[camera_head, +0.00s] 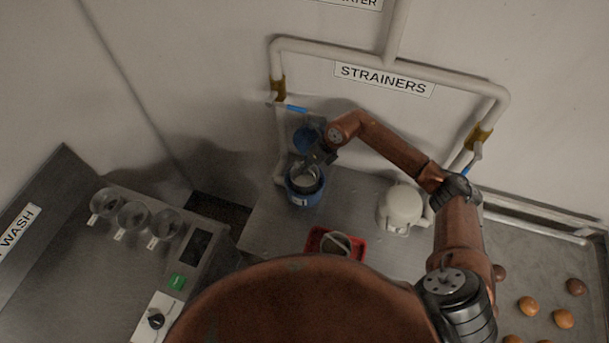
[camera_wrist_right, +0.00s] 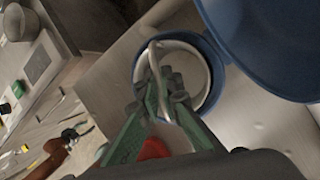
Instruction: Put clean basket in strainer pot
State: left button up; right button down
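The blue strainer pot (camera_head: 304,199) stands on the metal bench, also in the wrist view (camera_wrist_right: 207,106), with its blue lid (camera_head: 303,139) raised behind it. A pale round basket (camera_head: 306,174) with a loop handle (camera_wrist_right: 153,62) sits within the pot's rim; how deep it sits I cannot tell. My right gripper (camera_head: 322,156) is over the pot. In the wrist view its green fingers (camera_wrist_right: 163,92) close around the basket handle. My left gripper (camera_wrist_right: 78,133) shows small at the wrist view's left, away from the pot; its finger opening is unclear.
A red tray (camera_head: 314,240) holding another pale, handled basket (camera_head: 338,240) is on the bench near me. A white rounded unit (camera_head: 402,207) stands to the right. Pipes with blue-handled valves line the wall. Several glass bowls (camera_head: 133,216) are at the left; several buns lie far right.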

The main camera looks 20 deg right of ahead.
notch_tip(320, 180, down, 4)
jog(key=shift+f+b, duration=0.15)
jog(key=shift+b, duration=0.8)
jog(key=shift+d+f, duration=0.1)
jog(key=c, duration=2.6)
grip_release()
jog(key=shift+o, duration=2.2)
jog(key=shift+d+r, duration=0.15)
jog(key=shift+r, duration=0.3)
jog(key=b+v, duration=0.3)
jog(key=v, duration=0.7)
jog(key=shift+s+r, duration=0.1)
jog(key=shift+r, duration=0.05)
pick_arm(q)
jog(key=shift+w+f, duration=0.35)
jog(key=shift+f, duration=0.5)
jog(key=shift+w+f, duration=0.4)
jog(key=shift+f, duration=0.45)
jog(key=shift+w+f, duration=0.35)
jog(key=shift+f, duration=0.5)
pick_arm(e)
jog(key=shift+s+d+r, duration=0.15)
jog(key=shift+r, duration=0.3)
